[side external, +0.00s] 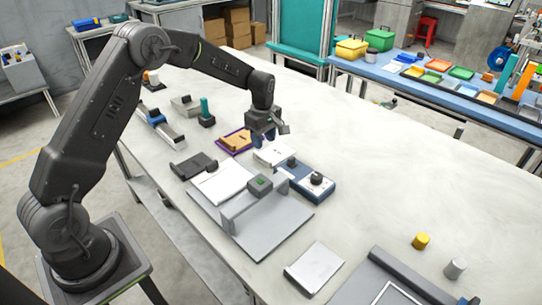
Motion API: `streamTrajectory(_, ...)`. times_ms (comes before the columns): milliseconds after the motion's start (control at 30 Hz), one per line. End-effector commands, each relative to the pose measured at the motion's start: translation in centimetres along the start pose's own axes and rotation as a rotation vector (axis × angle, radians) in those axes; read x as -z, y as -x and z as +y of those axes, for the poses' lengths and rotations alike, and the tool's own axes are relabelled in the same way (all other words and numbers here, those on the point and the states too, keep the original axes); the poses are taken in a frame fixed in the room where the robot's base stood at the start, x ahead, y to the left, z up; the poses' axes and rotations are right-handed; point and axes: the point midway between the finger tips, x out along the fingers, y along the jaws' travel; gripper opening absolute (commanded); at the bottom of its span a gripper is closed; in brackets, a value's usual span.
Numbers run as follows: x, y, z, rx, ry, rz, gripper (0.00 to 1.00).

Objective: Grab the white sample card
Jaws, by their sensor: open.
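My gripper (263,142) points down over the far middle of the table, with its jaws open and nothing seen between them. Several pale flat pieces could be the white sample card, and I cannot tell which it is. A small white piece (268,157) lies just below and beside my gripper. A larger white sheet (222,184) lies nearer, beside a dark block. A whitish slab (314,267) lies apart near the front edge. My fingertips are small in this view, and their height over the table is unclear.
A grey plate (265,240) carries a raised bridge-like fixture (250,198). A blue box with a black knob (305,179) stands to its right. An orange-brown block in a purple tray (237,141) is left of my gripper.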

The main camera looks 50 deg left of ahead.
Motion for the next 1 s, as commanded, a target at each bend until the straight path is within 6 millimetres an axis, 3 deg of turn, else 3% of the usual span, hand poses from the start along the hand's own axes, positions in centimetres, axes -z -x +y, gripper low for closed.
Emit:
streamTrajectory(333, -0.1, -2.5, -0.1, 0.002, -0.001, 0.0, 0.43)
streamTrajectory(600, -0.1, -6.2, 0.0, 0.002, -0.002, -0.001, 0.43)
streamTrajectory(867, -0.1, -6.6, 0.0, -0.001, -0.002, -0.001, 0.43)
streamTrajectory(1000, -0.1, -6.6, 0.0, -0.001, -0.002, -0.001, 0.29)
